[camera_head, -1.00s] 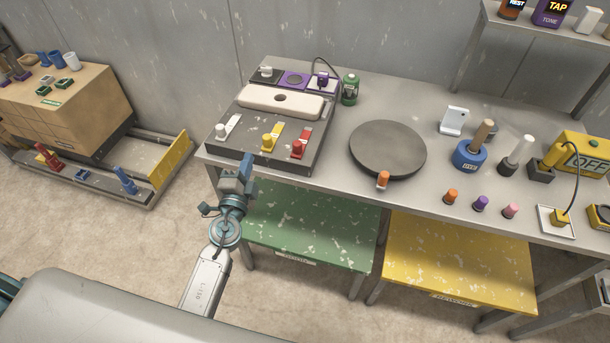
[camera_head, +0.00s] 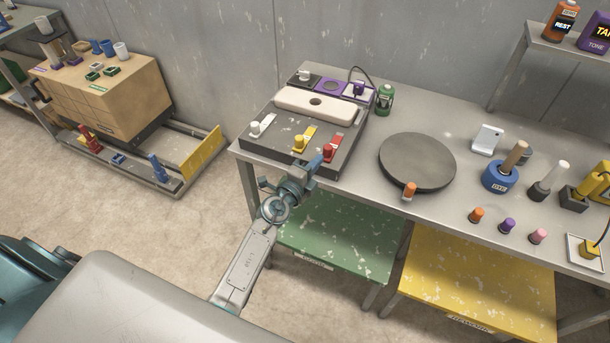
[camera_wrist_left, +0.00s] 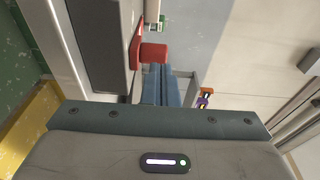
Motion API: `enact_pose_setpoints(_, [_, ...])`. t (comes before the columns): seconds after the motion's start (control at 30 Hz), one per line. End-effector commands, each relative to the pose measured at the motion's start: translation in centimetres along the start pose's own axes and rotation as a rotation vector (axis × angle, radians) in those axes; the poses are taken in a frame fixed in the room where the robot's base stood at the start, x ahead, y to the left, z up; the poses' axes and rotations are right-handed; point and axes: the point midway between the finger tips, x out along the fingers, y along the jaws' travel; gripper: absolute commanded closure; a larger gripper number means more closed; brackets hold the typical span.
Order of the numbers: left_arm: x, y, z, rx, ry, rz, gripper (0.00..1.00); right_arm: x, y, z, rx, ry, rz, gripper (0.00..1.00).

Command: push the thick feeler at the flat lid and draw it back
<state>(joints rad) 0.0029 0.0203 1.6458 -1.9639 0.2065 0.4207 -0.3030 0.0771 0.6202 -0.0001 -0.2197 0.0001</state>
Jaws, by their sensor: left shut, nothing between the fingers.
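The dark box (camera_head: 275,145) on the table carries a white, a yellow (camera_head: 299,143) and a red slider-like piece along its front, and a pale flat slab (camera_head: 318,102) with a hole behind them. The red piece (camera_head: 330,152) looks broad and blocky; I take it as the thick feeler, and the slab as the flat lid. My left gripper (camera_head: 316,163) is shut and empty, just in front of the red piece. In the left wrist view its blue fingers (camera_wrist_left: 162,85) point towards the red block (camera_wrist_left: 153,52); I cannot tell whether they touch. My right gripper is not in view.
A dark round turntable (camera_head: 418,161) with an orange knob stands right of the box. A green bottle (camera_head: 385,98) stands behind. Several small coloured pegs line the table's front right. A green shelf (camera_head: 340,235) lies below the table edge.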

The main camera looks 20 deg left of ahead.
Motion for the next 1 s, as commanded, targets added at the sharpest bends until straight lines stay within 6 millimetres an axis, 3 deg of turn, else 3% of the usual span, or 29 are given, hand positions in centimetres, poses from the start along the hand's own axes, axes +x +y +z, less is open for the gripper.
enact_pose_setpoints(0.2, [2.0,0.0,0.0,0.001,0.0,0.0,1.0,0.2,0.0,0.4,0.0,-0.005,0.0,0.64])
enact_pose_setpoints(0.67, [2.7,-0.1,0.1,0.0,0.0,0.0,1.0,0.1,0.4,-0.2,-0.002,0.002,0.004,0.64])
enact_pose_setpoints(1.0, [7.2,-0.1,0.8,0.0,-0.001,0.0,1.0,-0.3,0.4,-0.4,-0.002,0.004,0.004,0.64])
